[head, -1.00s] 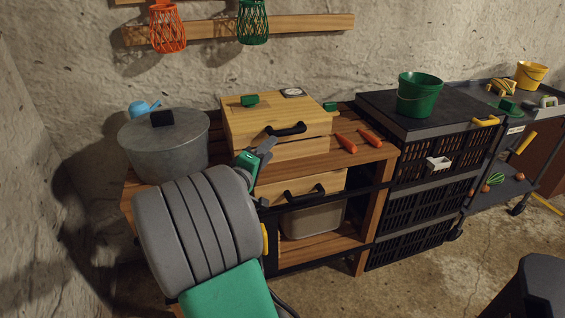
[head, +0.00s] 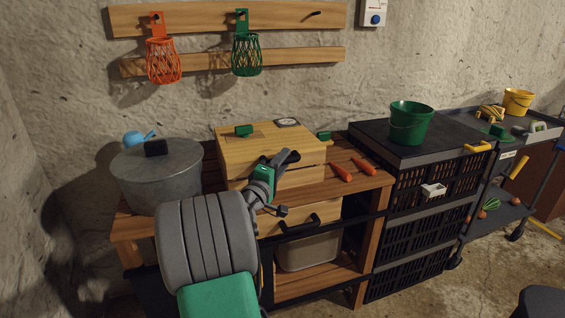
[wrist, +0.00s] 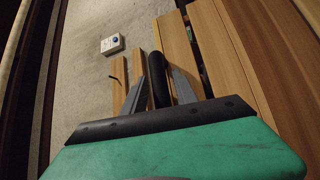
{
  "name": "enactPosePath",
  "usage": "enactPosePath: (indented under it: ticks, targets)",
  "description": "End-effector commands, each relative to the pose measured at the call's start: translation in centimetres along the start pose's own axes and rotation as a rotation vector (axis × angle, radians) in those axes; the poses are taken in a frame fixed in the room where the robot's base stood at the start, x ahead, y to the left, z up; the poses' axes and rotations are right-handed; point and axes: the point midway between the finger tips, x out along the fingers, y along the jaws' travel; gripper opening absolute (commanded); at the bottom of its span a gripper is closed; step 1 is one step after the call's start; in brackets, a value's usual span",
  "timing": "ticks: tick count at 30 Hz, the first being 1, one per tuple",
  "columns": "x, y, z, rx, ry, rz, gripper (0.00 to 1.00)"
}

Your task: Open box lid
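The light wooden box (head: 238,154) stands on the wooden workbench in the head view, with its lid lying flat and down. Its black front handle is mostly hidden behind my gripper (head: 287,157) there. In the wrist view, the dark bar of the handle (wrist: 158,80) runs between the two grey fingers of my gripper (wrist: 157,78). The fingers stand apart on either side of the bar, with narrow gaps, so they look open around it. A small green block (head: 243,131) and a dial-like item (head: 287,122) rest on the lid.
A grey metal pot (head: 160,180) stands left of the box. Two orange-handled items (head: 342,172) lie to its right. A drawer handle (head: 300,224) juts out below. A green bucket (head: 409,124) sits on black crates. Baskets hang on the wall above.

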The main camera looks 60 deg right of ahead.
Motion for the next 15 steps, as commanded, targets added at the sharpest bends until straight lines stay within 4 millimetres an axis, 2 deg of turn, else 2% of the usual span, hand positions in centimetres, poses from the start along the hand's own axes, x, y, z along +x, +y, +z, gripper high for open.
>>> enactPosePath:
  ticks: [1,12,15]
  targets:
    - [-0.01,-0.01,0.0,0.0,0.0,0.0,0.29]
    - [-0.03,-0.02,0.0,0.0,0.0,-0.001,0.0]
    - [-0.04,-0.02,0.0,0.0,0.0,-0.001,0.0]
